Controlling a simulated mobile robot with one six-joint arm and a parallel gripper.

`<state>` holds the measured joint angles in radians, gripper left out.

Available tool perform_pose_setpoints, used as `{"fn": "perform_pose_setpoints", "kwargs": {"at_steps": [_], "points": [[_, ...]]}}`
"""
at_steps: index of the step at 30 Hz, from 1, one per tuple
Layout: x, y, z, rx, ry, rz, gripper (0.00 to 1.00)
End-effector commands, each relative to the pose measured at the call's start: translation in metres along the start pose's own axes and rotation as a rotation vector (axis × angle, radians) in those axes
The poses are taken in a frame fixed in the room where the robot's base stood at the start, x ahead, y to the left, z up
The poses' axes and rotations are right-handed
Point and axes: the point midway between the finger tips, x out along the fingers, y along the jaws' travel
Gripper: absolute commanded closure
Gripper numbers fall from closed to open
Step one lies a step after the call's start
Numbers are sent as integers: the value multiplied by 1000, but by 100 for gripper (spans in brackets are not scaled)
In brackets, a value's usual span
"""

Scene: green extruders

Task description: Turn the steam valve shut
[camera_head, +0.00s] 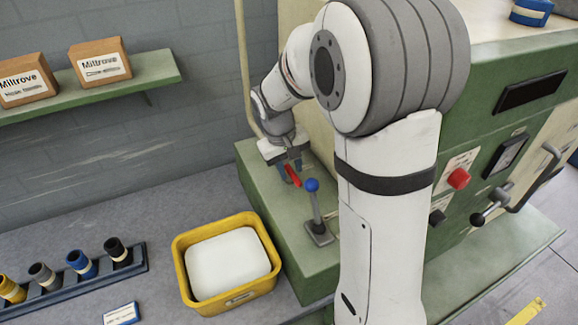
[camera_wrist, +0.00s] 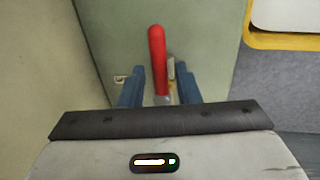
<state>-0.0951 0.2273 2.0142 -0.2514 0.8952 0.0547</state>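The steam valve's red lever handle (camera_head: 292,178) is over the green machine's lower ledge, left of the upright blue-knobbed lever. In the wrist view the red handle (camera_wrist: 157,52) points up the picture, away from the gripper body. My gripper (camera_head: 290,169) is down at the handle. Its two blue fingers stand on either side of the handle in the wrist view (camera_wrist: 160,70), with a visible gap on each side, so it is open and not clamped. The valve's body is mostly hidden behind the fingers and gripper body.
A blue-knobbed lever (camera_head: 312,187) stands close to the right of the gripper. A yellow bin (camera_head: 183,271) with white contents sits in front on the grey bench. A green machine wall (camera_head: 262,190) and a shelf with boxes (camera_head: 100,92) are nearby.

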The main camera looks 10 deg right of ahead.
Motion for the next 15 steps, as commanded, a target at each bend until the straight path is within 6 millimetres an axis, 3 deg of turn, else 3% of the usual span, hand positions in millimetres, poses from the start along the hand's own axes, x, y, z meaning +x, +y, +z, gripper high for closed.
{"fn": "perform_pose_setpoints", "kwargs": {"at_steps": [10,15], "points": [[0,0,0,0,0,0,99],[0,0,0,0,0,0,100]]}}
